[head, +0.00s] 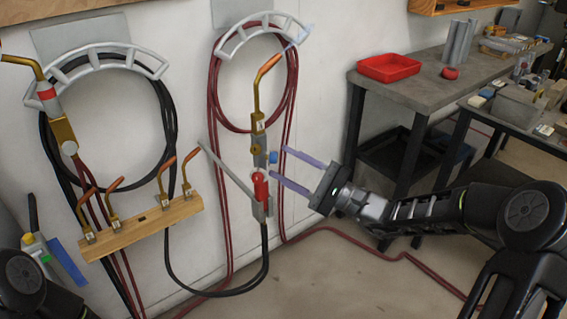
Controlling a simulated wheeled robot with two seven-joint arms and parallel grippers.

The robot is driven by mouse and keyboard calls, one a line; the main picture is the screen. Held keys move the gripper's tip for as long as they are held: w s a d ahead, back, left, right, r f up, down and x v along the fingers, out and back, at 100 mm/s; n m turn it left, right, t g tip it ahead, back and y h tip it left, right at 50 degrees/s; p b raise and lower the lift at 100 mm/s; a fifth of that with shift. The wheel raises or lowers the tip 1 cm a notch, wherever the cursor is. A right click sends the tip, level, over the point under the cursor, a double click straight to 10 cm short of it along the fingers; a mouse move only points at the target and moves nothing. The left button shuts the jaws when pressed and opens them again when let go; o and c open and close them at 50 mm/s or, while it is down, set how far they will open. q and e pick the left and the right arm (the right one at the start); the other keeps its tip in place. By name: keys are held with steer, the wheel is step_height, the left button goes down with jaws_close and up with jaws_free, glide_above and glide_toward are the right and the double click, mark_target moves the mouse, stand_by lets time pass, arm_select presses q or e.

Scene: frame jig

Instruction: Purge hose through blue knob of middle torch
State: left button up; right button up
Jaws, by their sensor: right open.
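The middle torch (258,125) hangs upright on the wall, with a copper tip bent up to the right and a brass body. A blue knob (273,157) sticks out on its right side. A red knob (261,186) sits lower on it. My right gripper (279,163) is open just right of the torch, its two purple fingers pointing left toward the blue knob. The fingertips look close to the knob; whether they touch it I cannot tell. A dark hose (267,260) loops down from the torch's lower end. My left gripper is not visible; only part of that arm shows at lower left.
A wooden rack (150,232) with several copper tips is left of the torch. Coiled hoses hang on wall hangers (105,52). A workbench (425,88) with a red tray (388,67) stands behind my right arm. A red hose (345,236) crosses the floor.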

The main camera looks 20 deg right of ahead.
steer(key=v, duration=0.6)
steer(key=shift+s+d, duration=0.25)
steer(key=shift+f, duration=0.1)
stand_by(1.6)
